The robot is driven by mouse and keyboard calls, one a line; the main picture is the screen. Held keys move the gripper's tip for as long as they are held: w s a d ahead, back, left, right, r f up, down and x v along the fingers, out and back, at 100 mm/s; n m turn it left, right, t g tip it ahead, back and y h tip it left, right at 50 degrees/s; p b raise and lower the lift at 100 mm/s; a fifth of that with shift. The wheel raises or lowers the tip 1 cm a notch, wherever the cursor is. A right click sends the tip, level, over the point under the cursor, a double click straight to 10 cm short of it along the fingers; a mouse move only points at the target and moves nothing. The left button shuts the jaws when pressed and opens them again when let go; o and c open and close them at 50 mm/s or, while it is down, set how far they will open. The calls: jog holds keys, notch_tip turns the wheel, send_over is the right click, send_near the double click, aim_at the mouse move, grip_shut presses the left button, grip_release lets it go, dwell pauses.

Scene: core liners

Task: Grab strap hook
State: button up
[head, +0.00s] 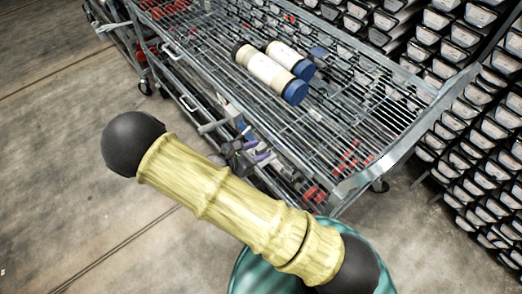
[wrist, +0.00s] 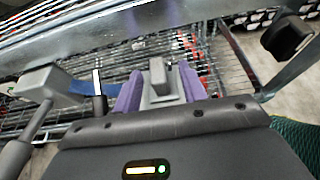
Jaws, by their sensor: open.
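My gripper (head: 250,157) is at the near side of the wire cart in the head view, largely hidden by my arm. In the wrist view my gripper (wrist: 160,74) shows two purple fingers spread apart. A grey block with a stem sits between them; I cannot tell whether it is part of the gripper or a separate thing. Left of the fingers is a blue strap-like piece (wrist: 72,86), running between a grey block and a dark upright clip (wrist: 99,98). I cannot tell for certain which part is the strap hook. No finger visibly grips anything.
The metal wire cart (head: 340,98) carries two pale tubes with blue caps, one nearer (head: 268,72) and one farther (head: 290,58). Racks of stacked trays (head: 468,120) stand at the right. The concrete floor (head: 60,130) is clear at the left.

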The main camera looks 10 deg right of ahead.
jog(key=x, duration=0.3)
jog(key=shift+a, duration=0.1)
dwell(0.3)
grip_shut()
